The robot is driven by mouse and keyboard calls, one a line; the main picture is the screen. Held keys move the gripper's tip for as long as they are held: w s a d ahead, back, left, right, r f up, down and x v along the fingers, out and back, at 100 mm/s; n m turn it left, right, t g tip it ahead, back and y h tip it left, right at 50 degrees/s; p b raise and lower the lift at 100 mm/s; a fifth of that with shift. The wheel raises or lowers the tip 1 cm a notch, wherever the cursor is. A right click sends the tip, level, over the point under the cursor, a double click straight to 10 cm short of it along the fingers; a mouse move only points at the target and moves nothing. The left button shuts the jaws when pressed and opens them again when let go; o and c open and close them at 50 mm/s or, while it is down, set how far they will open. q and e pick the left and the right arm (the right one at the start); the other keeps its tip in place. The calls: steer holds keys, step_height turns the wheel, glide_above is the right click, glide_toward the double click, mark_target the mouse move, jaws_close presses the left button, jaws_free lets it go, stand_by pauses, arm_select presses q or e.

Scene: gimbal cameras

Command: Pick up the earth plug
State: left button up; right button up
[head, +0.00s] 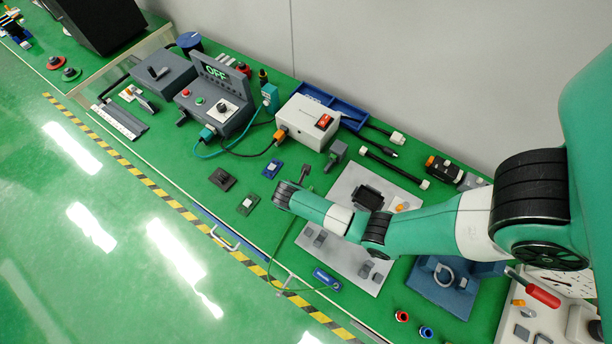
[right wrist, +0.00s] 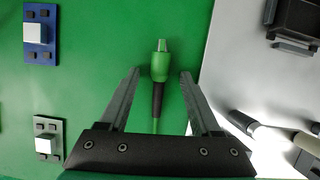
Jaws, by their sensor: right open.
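The earth plug (right wrist: 160,66) is green with a tapered tip and a dark sleeve. It lies on the green mat in the right wrist view, with its green cable running down toward my gripper. My right gripper (right wrist: 160,75) is open, with one finger on each side of the plug and visible gaps on both sides. The fingers appear not to touch it. In the head view my right gripper (head: 304,174) is low over the mat at the end of my arm; the plug is not clearly visible there. My left gripper is not in view.
A blue module (right wrist: 40,34) and a grey module (right wrist: 47,138) lie left of the gripper. A pale plate (head: 342,262) with dark parts lies to the right. A white box with a red switch (head: 308,122) stands behind. The green cable (head: 272,268) loops near the front edge.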

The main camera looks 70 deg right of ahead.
jaws_close()
steer(key=shift+r, duration=0.1)
stand_by(0.3)
steer(key=shift+r+p, duration=0.35)
steer(key=shift+r, duration=0.2)
step_height(320, 180, up, 3)
steer(key=shift+f+p, duration=0.1)
steer(key=shift+p, duration=0.6)
steer(key=s+a+r+p, duration=0.6)
steer(key=s+a+r, duration=0.3)
steer(key=a, duration=0.1)
steer(key=shift+a, duration=0.4)
